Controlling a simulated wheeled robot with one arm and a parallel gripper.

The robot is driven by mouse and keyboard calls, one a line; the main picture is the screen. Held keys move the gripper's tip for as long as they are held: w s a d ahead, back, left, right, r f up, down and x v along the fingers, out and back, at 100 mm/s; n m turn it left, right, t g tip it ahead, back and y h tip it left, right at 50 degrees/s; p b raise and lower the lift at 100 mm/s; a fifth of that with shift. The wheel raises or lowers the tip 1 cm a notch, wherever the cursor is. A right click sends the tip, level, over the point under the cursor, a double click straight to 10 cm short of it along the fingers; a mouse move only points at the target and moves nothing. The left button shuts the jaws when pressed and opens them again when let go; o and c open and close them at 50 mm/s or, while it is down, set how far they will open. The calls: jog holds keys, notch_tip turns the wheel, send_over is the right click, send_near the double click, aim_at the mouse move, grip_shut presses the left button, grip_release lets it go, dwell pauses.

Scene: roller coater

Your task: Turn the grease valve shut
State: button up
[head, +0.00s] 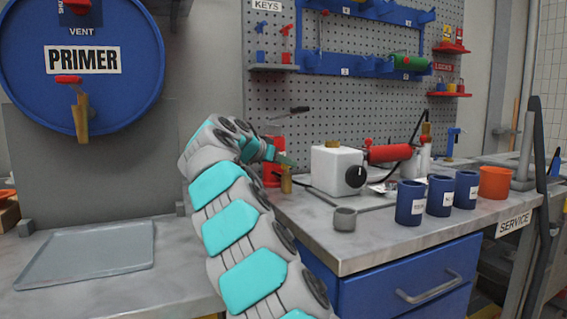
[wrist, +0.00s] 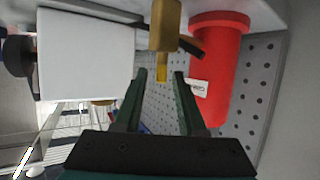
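A brass fitting (head: 286,180) stands on the bench just left of the white box, in front of a red body (head: 271,174); I take this to be the grease valve. In the wrist view the brass fitting (wrist: 165,26) is at the top centre, with a narrow yellow stem pointing down between my fingertips. A dark lever (wrist: 191,46) runs from it towards the red cylinder (wrist: 220,75), which bears a small white tag. My gripper (wrist: 160,76) is open, its two green fingers on either side of the stem's end, with no contact visible. In the head view my gripper (head: 284,160) is just above the brass fitting.
The white box (head: 335,168) with a black knob stands close right of the gripper. A small grey cup (head: 345,219) and blue cups (head: 410,202) are on the bench (head: 300,216). A perforated board (head: 275,105) is behind. The blue PRIMER drum (head: 83,95) is left.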

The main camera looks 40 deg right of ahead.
jog(key=shift+o, duration=0.2)
jog(key=b+v, duration=0.1)
jog(key=v, duration=0.6)
jog(key=shift+a, duration=0.4)
jog(key=shift+s, duration=0.2)
